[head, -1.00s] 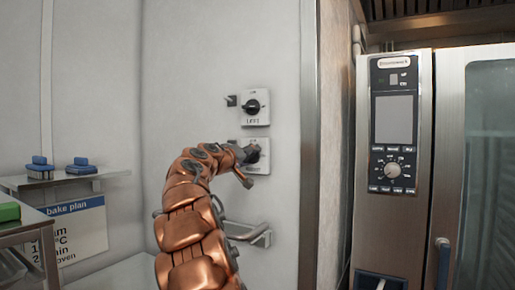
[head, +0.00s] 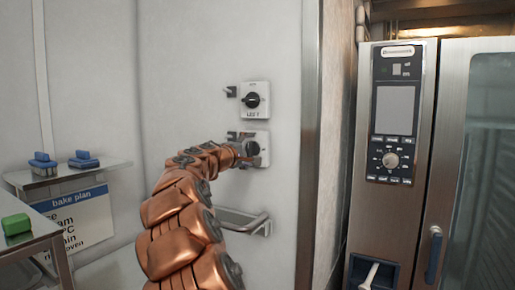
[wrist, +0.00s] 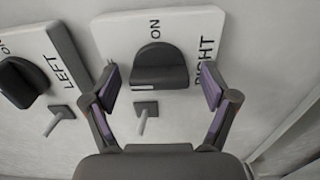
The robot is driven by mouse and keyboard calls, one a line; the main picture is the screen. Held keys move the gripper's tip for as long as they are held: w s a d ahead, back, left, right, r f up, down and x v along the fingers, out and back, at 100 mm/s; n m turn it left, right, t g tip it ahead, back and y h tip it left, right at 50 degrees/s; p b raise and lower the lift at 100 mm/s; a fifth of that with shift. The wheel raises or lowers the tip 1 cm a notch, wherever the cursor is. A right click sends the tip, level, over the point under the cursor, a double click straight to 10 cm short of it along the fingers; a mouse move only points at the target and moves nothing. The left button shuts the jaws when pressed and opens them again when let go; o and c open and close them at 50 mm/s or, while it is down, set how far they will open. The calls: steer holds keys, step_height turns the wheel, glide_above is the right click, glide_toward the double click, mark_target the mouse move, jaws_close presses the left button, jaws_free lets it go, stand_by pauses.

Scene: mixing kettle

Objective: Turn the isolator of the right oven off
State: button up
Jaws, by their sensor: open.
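The right oven's isolator is a white plate (wrist: 183,24) marked RIGHT and ON, with a dark rotary knob (wrist: 158,62). In the head view it is the lower plate (head: 263,138) on the wall, mostly hidden by my gripper (head: 245,152). In the wrist view my gripper (wrist: 160,88) is open, one finger on each side of the knob. I see gaps beside the knob; contact cannot be told. ON is printed above the knob; its exact pointing is unclear. The left isolator (head: 252,100), marked LEFT, is just above it in the head view.
Small grey pegs stick out beside the plates, one (wrist: 146,110) close to the right knob. The oven (head: 400,215) stands at right, past a metal wall edge (head: 308,150). A shelf (head: 100,170) is at left.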

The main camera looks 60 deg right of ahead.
steer(key=shift+a, duration=0.1)
steer(key=a+b, duration=0.2)
steer(key=a, duration=0.5)
steer(key=shift+s, duration=0.15)
stand_by(0.6)
